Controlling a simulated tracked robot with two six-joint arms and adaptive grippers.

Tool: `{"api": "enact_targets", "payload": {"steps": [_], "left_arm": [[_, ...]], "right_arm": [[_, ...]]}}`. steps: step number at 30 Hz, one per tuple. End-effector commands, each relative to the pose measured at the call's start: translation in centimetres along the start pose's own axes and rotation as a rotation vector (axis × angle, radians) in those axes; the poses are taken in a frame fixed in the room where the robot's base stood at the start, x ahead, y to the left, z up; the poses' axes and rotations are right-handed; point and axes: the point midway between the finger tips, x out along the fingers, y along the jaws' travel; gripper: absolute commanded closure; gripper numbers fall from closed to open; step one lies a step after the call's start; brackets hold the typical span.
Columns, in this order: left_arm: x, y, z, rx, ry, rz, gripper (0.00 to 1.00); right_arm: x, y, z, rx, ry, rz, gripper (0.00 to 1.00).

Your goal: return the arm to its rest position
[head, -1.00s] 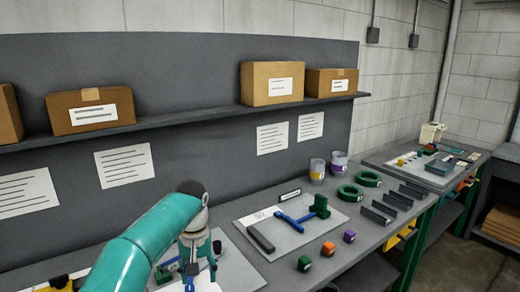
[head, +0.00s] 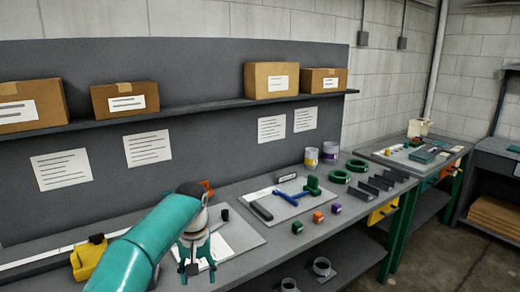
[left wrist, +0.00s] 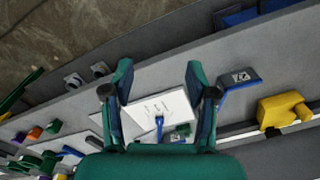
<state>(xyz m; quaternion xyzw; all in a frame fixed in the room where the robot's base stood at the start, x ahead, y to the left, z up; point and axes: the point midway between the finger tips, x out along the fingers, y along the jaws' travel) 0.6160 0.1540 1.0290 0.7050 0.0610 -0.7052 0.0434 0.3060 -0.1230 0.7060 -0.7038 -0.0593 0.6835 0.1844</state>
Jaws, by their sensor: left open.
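My left arm, teal, comes in from the lower left of the head view. Its gripper (head: 197,268) points down in front of the bench's near side, over a grey board with a white sheet (head: 222,246). In the left wrist view the two green fingers of the gripper (left wrist: 159,75) stand wide apart with nothing held between them. Beyond them the white sheet (left wrist: 165,106) shows, with a small blue item on it. How high the gripper is above the bench is hard to tell. My right gripper is not in view.
The long grey bench (head: 350,215) holds a yellow tool (head: 90,260), a second board (head: 275,212) with a blue and green part, small coloured blocks, green rings (head: 340,176) and cans (head: 330,152). A shelf (head: 200,112) with cardboard boxes runs above. Floor is clear at lower right.

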Motion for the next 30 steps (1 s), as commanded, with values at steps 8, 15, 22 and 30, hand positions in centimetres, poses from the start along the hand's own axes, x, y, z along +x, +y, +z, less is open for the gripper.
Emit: {"api": "enact_targets", "payload": {"steps": [8, 15, 22, 30], "left_arm": [[4.4, -4.5, 1.3, -0.056, -0.118, -0.028, 0.42], [10.8, -6.1, 5.0, -0.052, -0.266, -0.028, 0.42], [20.5, -6.0, 11.8, -0.019, -0.393, 0.059, 0.42], [29.8, -3.1, 25.0, -0.018, -0.436, 0.253, 0.42]], "right_arm": [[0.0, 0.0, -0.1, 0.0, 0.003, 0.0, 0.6], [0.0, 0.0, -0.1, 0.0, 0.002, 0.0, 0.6], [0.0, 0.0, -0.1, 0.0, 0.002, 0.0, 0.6], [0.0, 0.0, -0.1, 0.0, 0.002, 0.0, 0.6]]}}
